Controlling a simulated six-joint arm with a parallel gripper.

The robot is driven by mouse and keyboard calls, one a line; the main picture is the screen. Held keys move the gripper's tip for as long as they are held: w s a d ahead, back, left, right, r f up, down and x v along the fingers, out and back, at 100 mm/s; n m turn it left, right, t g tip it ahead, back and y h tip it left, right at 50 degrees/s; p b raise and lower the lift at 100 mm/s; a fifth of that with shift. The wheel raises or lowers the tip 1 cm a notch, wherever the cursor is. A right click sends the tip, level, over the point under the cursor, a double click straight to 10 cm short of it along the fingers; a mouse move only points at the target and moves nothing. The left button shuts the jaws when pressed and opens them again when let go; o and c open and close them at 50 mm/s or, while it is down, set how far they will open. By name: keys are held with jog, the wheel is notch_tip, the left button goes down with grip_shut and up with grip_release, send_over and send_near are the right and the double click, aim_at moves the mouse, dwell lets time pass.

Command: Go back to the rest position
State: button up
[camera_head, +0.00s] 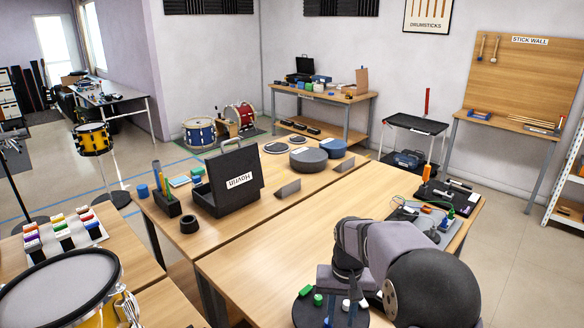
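My gripper (343,312) is at the bottom of the view, pointing down over a round dark pad (306,318). Its two fingers appear apart, with nothing clearly held between them. My own arm (385,250) comes in from the lower right and bends down to the gripper. Small pieces lie on the pad around the fingers, among them a green one (317,299) and a white one (346,305). Part of the pad is hidden behind my arm and by the frame's lower edge.
A black open case (228,185) stands on the far table. Round grey and blue pads (308,160) lie beyond. A drum (60,290) is at the lower left. The table (265,255) left of my arm is clear.

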jog(key=s+d, duration=0.1)
jog(key=s, duration=1)
jog(key=s+d+f+n, duration=0.1)
jog(key=s, duration=0.9)
jog(key=shift+s+d+f+n, duration=0.3)
jog(key=shift+s, duration=0.1)
grip_shut()
